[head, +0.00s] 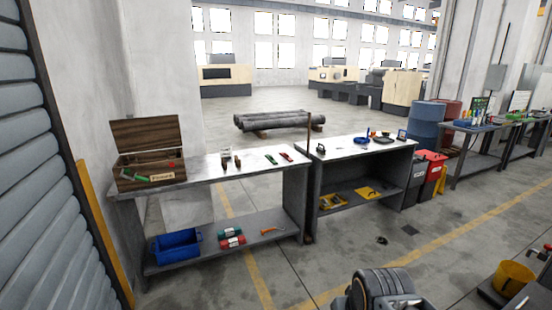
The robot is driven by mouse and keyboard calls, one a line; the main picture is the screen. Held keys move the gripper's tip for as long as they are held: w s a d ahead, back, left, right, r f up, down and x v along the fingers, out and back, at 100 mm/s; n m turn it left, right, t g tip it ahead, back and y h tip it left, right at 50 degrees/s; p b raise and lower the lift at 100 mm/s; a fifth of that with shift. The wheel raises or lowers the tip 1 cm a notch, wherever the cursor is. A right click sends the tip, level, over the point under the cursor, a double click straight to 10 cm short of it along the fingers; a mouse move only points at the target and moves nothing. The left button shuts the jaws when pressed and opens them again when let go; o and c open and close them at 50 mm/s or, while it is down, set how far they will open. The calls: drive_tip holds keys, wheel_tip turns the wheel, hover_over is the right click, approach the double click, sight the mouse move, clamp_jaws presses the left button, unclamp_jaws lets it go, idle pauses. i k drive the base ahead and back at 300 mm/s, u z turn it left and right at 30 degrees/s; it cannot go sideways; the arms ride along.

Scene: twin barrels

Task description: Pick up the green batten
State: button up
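I cannot clearly make out a green batten. A slim green piece (271,159) lies flat on the left workbench (215,170), beside a similar red and dark piece (286,157). Another green piece (137,179) shows at the front of the open wooden box (165,149) at that bench's left end. They are too small to tell which is a batten. My gripper is not in view; a dark rounded part at the bottom centre seems to be my own arm.
A second workbench (362,148) stands to the right. The left bench's lower shelf holds a blue crate (177,244) and red-and-green rolls (231,238). Blue and red barrels (425,120) and bins (432,166) stand farther right. A yellow bucket (513,278) is at lower right. Floor before the benches is mostly clear.

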sight(270, 158)
drive_tip(key=u, duration=0.1)
drive_tip(key=i, duration=2.65)
drive_tip(key=u, duration=0.25)
drive_tip(key=i, duration=1.3)
drive_tip(key=u, duration=0.15)
